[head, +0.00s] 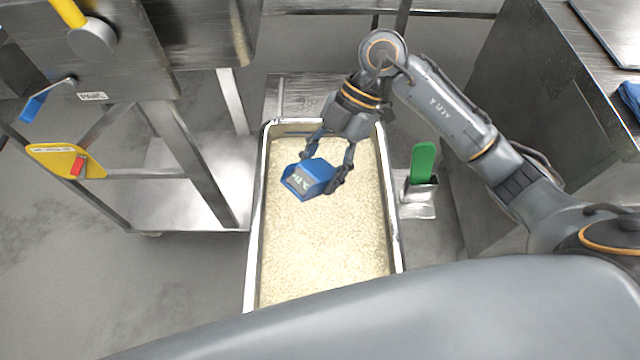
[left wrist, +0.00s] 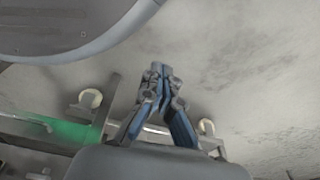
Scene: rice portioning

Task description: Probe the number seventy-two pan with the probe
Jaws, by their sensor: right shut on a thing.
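A long steel pan (head: 254,245) full of white rice stands in the middle of the head view; I see no number on it.
A green handle (head: 422,162) stands in a steel holder right of the pan. A steel cart (head: 190,195) stands at the left, with a yellow piece (head: 55,160) bearing a red clip. A dark steel counter (head: 540,85) is at the right.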

